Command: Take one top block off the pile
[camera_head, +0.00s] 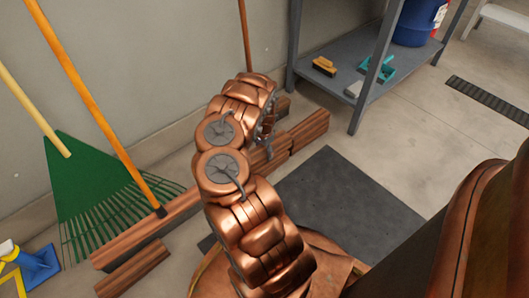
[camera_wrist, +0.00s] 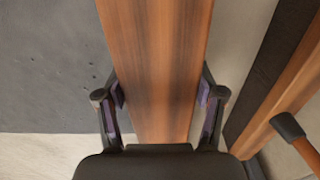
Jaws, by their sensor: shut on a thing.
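A long brown wooden block (camera_wrist: 155,50) runs down the middle of the wrist view. My gripper (camera_wrist: 161,93) has one finger against each long side of it and is shut on it. In the head view my copper arm covers most of my gripper and part of the held block (camera_head: 264,160). Another wooden block (camera_wrist: 283,88) lies at the right of the wrist view, apart from the held one. In the head view more blocks lie along the wall: a long one (camera_head: 150,232), a short one (camera_head: 135,270) at front left and one (camera_head: 310,131) at right.
An orange pole (camera_head: 100,105) and a green rake (camera_head: 95,180) lean on the wall at left. The pole's dark end shows beside the right finger (camera_wrist: 287,126). A grey shelf (camera_head: 345,75) stands at back right. A dark mat (camera_head: 345,195) lies on clear floor.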

